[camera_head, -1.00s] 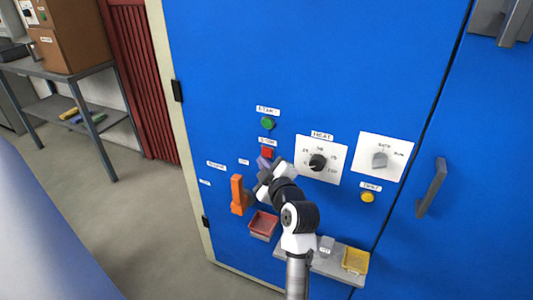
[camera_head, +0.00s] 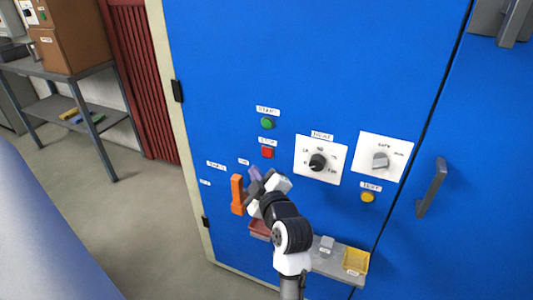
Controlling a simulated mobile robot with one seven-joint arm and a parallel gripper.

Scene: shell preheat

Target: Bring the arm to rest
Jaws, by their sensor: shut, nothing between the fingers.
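My gripper (camera_head: 256,182) is in front of the blue cabinet, just right of the orange lever handle (camera_head: 238,195) and below the red button (camera_head: 267,152). It is shut, and I see nothing held in it. A small purple part shows at the fingertips; I cannot tell whether they touch it. My arm comes up from the bottom edge and hides part of the red tray (camera_head: 259,229) and of the grey shelf.
The blue cabinet (camera_head: 300,60) carries a green button (camera_head: 267,123), a black heat knob (camera_head: 317,161), a grey selector knob (camera_head: 380,160) and a yellow button (camera_head: 367,197). A grey shelf (camera_head: 330,265) with a yellow tray (camera_head: 355,261) sticks out below. A door handle (camera_head: 431,187) is at right.

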